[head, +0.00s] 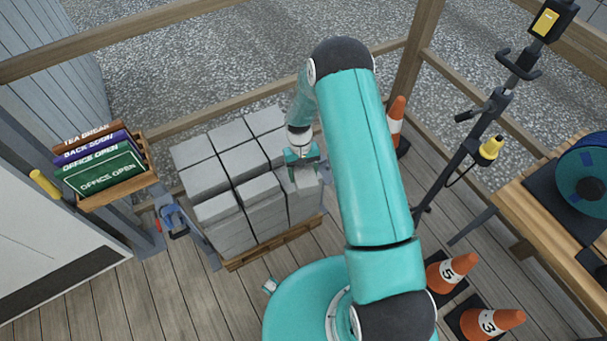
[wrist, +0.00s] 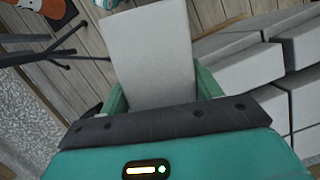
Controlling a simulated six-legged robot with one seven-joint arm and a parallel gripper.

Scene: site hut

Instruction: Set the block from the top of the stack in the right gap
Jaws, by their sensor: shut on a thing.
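The stack of light grey blocks (head: 228,185) stands on a wooden pallet (head: 272,247) left of my arm in the head view. My gripper (head: 303,168) is over the stack's front right corner, shut on a grey block (head: 303,184). In the wrist view, the held block (wrist: 150,50) sits between the green fingers of my gripper (wrist: 163,92), with stacked blocks (wrist: 250,72) to its right. I cannot tell whether the held block touches the blocks beside or below it. The right gap is not clearly visible; my gripper and the held block cover that corner.
A rack of signs (head: 105,172) stands left of the stack. Orange cones (head: 448,272) stand on the plank floor at lower right, and another cone (head: 397,118) is behind my arm. A tripod stand (head: 470,140) and a wooden bench (head: 550,215) are at right.

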